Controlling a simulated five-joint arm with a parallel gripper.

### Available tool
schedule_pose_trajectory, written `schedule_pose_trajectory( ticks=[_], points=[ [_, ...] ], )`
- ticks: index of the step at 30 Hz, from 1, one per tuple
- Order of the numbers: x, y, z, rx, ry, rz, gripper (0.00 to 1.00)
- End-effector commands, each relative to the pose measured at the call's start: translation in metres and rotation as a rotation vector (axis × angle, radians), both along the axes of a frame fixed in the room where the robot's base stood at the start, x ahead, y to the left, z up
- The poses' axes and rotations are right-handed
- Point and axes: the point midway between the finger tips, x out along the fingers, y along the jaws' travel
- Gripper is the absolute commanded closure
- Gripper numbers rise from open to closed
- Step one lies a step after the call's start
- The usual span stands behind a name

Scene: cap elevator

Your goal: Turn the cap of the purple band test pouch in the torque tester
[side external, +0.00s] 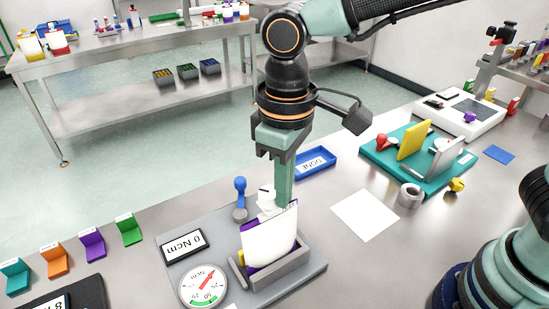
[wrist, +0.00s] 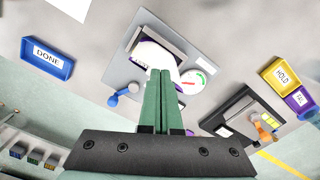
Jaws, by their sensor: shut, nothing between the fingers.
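The purple band test pouch (side external: 270,240) is white with purple at its edges and stands upright in the grey holder of the torque tester (side external: 310,272). Its white cap (side external: 266,193) shows at the top, partly beside my fingers. My gripper (side external: 284,203) is shut and empty, pointing down right at the cap; I cannot tell whether it touches. In the wrist view the closed fingertips (wrist: 160,72) overlap the white pouch (wrist: 152,54) and hide the cap. The tester's display (side external: 183,245) reads 0 Ncm, beside a round dial (side external: 203,287).
A blue lever (side external: 239,190) stands on the tester, left of my fingers. The blue DONE tray (side external: 315,161) lies behind. A teal fixture (side external: 385,160) stands at right. The wrist view shows a yellow HOLD tray (wrist: 280,76). Bare table surrounds a white sheet (side external: 365,216).

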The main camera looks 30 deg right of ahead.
Motion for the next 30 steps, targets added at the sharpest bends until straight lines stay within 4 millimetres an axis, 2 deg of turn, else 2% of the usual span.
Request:
schedule_pose_trajectory(
  ticks=[22,30],
  points=[
    [-0.0017,0.0022,0.0001,0.0,0.0,0.001,1.0],
    [-0.0084,-0.001,0.0002,0.0,0.0,0.001,1.0]
  ],
)
